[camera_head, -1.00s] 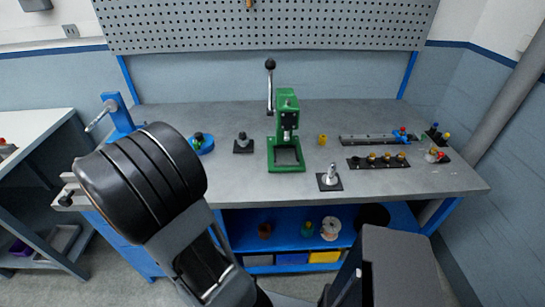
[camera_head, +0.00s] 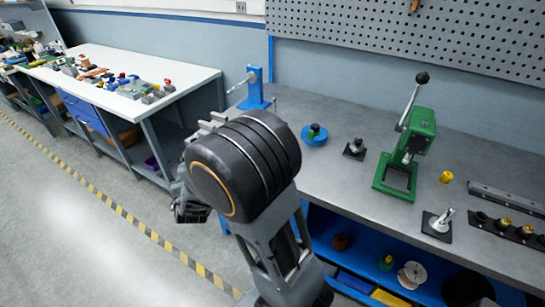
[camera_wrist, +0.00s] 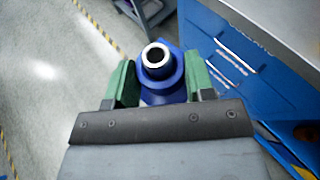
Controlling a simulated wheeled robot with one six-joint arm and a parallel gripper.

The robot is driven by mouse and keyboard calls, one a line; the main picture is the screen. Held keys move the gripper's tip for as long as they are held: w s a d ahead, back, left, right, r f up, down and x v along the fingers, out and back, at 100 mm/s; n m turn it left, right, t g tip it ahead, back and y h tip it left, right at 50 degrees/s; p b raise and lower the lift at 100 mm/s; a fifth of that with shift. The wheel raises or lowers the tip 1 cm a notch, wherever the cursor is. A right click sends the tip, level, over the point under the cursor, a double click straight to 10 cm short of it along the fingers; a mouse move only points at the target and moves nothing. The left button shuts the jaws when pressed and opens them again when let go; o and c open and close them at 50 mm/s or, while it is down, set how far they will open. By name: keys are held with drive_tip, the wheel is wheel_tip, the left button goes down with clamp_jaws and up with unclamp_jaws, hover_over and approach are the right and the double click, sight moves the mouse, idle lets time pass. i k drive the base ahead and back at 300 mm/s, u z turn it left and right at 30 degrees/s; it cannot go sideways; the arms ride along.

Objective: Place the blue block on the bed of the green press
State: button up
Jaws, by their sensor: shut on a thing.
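The blue block (camera_wrist: 170,76), with a round metal-rimmed hole in its upper part, sits between the green jaws of my gripper (camera_wrist: 161,84) in the wrist view. The jaws are shut on it. In the head view my gripper (camera_head: 190,209) is at the left of my arm, over the floor in front of the bench. The block cannot be made out there. The green press (camera_head: 418,135) stands upright on the grey bench, right of my gripper and farther back. Its lever is raised, and its framed bed (camera_head: 396,180) looks empty.
The grey bench (camera_head: 330,165) holds a blue vise-like fixture (camera_head: 256,90), a blue round dish (camera_head: 314,138), a dark fixture (camera_head: 354,149), a yellow piece (camera_head: 446,177) and a post on a plate (camera_head: 437,224). A white table (camera_head: 125,85) stands left; open floor lies between.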

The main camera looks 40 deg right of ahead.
sight(397, 177)
drive_tip(key=u, duration=1.25)
drive_tip(key=k, duration=0.9)
drive_tip(key=z, duration=1.25)
